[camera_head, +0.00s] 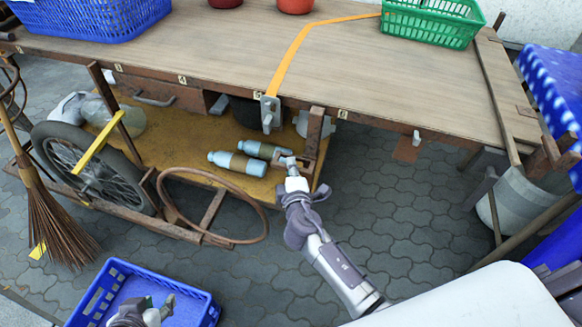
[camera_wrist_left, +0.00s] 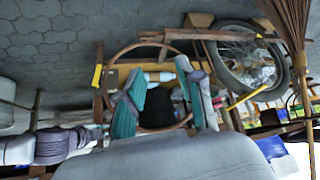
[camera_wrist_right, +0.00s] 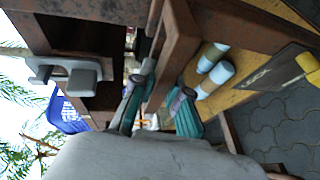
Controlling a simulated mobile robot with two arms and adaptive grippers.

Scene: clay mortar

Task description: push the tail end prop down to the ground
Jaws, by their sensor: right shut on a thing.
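The tail end prop looks like the short brown wooden post (camera_head: 314,130) under the front edge of the cart's plank top. My right gripper (camera_head: 292,163) is at its lower part, below the edge. In the right wrist view the brown post (camera_wrist_right: 176,45) runs down between the two fingers of my right gripper (camera_wrist_right: 158,95), which are shut on it. The exact contact is partly hidden. My left gripper (camera_head: 166,306) is low at the left, over a blue crate. In the left wrist view my left gripper (camera_wrist_left: 160,90) has its fingers apart with nothing between them.
Two blue bottles (camera_head: 238,162) lie on the cart's lower shelf. A brown hoop (camera_head: 263,205), a spoked wheel (camera_head: 95,165) and a broom (camera_head: 58,215) stand at the left. The blue crate (camera_head: 203,298) is front left. Paving (camera_head: 400,220) right of the post is open.

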